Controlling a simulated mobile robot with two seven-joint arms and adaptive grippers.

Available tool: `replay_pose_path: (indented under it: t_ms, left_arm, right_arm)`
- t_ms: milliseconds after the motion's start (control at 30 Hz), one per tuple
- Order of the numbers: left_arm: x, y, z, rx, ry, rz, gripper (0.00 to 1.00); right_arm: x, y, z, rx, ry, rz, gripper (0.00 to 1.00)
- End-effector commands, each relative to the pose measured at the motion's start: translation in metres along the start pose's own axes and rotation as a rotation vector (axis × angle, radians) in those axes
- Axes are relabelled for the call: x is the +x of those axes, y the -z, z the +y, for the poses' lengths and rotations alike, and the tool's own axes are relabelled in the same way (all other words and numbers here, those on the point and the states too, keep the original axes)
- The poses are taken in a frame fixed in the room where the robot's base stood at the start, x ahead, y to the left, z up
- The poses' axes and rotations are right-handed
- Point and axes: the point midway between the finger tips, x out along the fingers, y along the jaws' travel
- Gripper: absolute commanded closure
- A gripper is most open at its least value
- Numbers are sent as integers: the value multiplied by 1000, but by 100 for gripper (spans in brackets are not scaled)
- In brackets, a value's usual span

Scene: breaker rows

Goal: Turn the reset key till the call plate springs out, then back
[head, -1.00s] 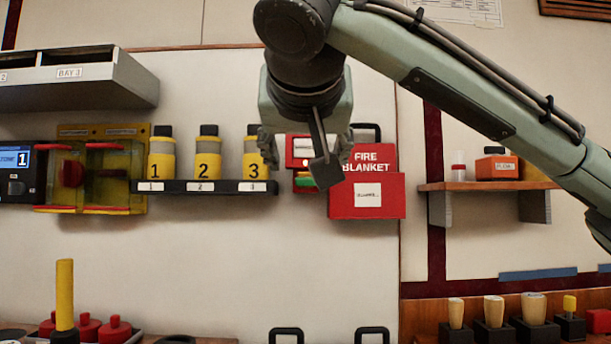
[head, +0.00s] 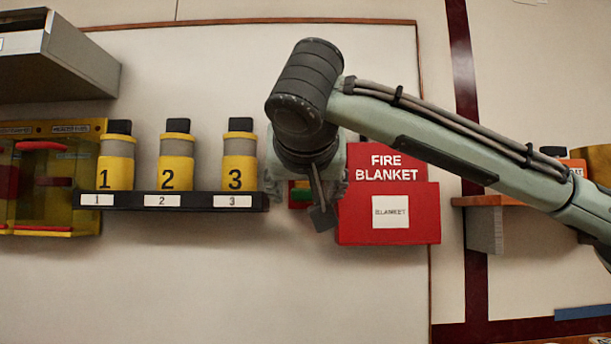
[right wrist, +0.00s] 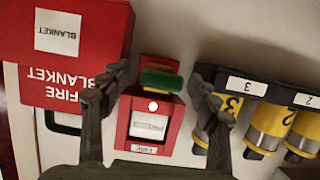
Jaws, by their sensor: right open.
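The red call point (right wrist: 150,125) appears upside down in the right wrist view, with a pale call plate (right wrist: 148,126) on its face and a small white round spot above that. A green reset key (right wrist: 161,81) sticks out at the top of the picture of it. My right gripper (right wrist: 155,90) is open, its fingers on either side of the key and apart from it. My left gripper is not in view.
A red fire blanket box (head: 388,212) stands close on the right. A black rack (head: 170,200) with numbered yellow-grey canisters is close on the left. A grey bay shelf (head: 60,60) hangs upper left. The wall below is clear.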

Motion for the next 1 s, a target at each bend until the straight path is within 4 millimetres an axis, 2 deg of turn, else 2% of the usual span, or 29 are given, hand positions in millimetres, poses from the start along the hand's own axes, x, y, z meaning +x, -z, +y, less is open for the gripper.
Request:
replay_pose_path:
  t_ms: [200, 533, 900, 967, 1000]
  left_arm:
    - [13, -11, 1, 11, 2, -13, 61]
    - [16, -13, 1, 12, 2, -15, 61]
    - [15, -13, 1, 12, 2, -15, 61]
    - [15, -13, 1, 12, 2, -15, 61]
    - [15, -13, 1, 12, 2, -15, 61]
  right_arm:
    - [20, 1, 0, 0, -1, 1, 38]
    - [23, 0, 0, 0, 1, 1, 39]
    - [23, 0, 0, 0, 1, 1, 85]
    - [23, 0, 0, 0, 1, 1, 92]
    - [23, 0, 0, 0, 1, 1, 92]
